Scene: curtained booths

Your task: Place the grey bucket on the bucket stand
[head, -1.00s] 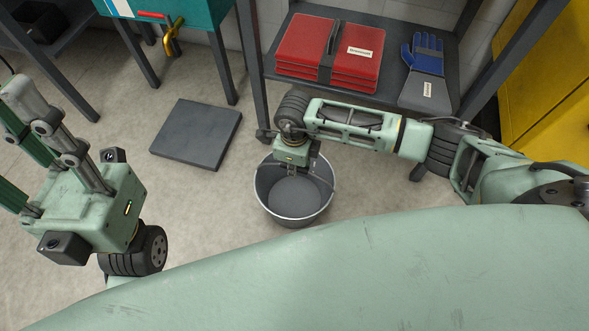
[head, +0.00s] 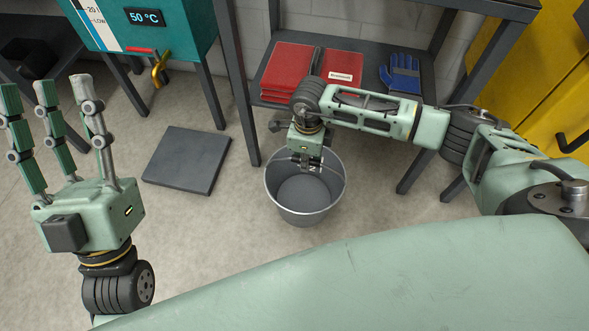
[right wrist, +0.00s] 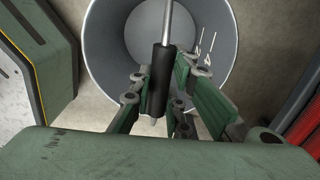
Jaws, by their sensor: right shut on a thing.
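The grey bucket (head: 308,214) is upright below my right gripper (head: 307,166) in the head view. In the right wrist view the fingers of my right gripper (right wrist: 165,90) are closed around the black grip (right wrist: 158,78) of its wire handle, and the bucket (right wrist: 105,40) looks empty. I cannot tell whether its base touches the floor. A low dark square slab (head: 187,160), apparently the bucket stand, lies on the floor to the left of the bucket, bare and apart from it. My left gripper (head: 48,92) is open and empty at the far left, fingers pointing up.
A yellow cabinet (head: 540,90) is at right. Floor between bucket and slab is clear.

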